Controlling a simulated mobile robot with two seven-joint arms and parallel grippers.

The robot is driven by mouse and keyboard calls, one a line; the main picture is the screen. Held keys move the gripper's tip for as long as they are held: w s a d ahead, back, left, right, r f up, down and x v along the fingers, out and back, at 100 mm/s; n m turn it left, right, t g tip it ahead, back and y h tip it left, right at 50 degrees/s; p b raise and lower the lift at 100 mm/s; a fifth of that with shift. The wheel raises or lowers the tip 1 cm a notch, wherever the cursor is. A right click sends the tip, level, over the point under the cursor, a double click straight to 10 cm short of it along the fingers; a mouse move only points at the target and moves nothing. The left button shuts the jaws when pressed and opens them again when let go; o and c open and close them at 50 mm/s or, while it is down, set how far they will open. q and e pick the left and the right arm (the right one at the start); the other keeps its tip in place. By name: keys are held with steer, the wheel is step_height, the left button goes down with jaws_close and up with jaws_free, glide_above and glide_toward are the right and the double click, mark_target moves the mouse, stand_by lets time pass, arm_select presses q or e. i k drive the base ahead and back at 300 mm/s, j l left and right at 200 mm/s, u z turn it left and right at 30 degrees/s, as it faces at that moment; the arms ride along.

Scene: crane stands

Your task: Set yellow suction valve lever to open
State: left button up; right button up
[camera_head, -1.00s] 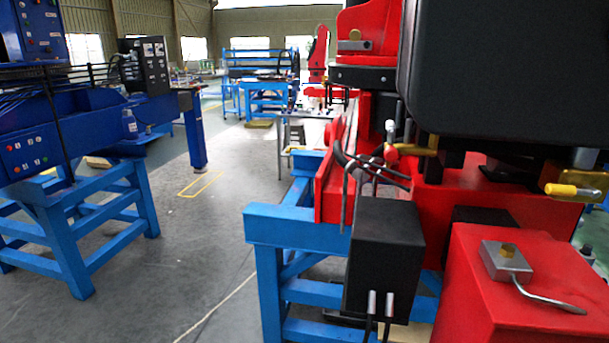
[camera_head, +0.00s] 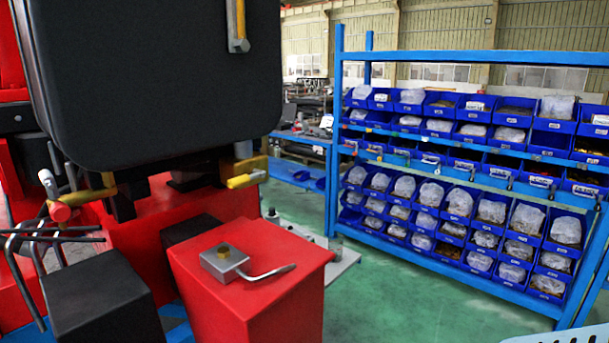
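A second brass-yellow lever (camera_head: 88,195) with a red round end sits further left on the same machine. I cannot read any label that tells which is the suction valve. Neither of my grippers is in view.
A red box (camera_head: 255,295) in front carries a grey block with a bent metal lever (camera_head: 265,274). Black bent rods (camera_head: 45,235) and a black box (camera_head: 100,295) stand at the left. A blue shelf rack (camera_head: 338,130) with many blue bins fills the right. Green floor (camera_head: 370,290) between is clear.

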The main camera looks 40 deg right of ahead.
mark_target(235, 181)
steer(key=i+j+z, duration=0.1)
steer(key=z, duration=0.3)
steer(key=j+z, duration=0.2)
steer(key=z, duration=0.2)
steer(key=i+j+z, duration=0.1)
steer(key=z, duration=0.35)
steer(key=i+j+z, duration=0.1)
steer(key=j+z, duration=0.55)
steer(key=j, duration=0.25)
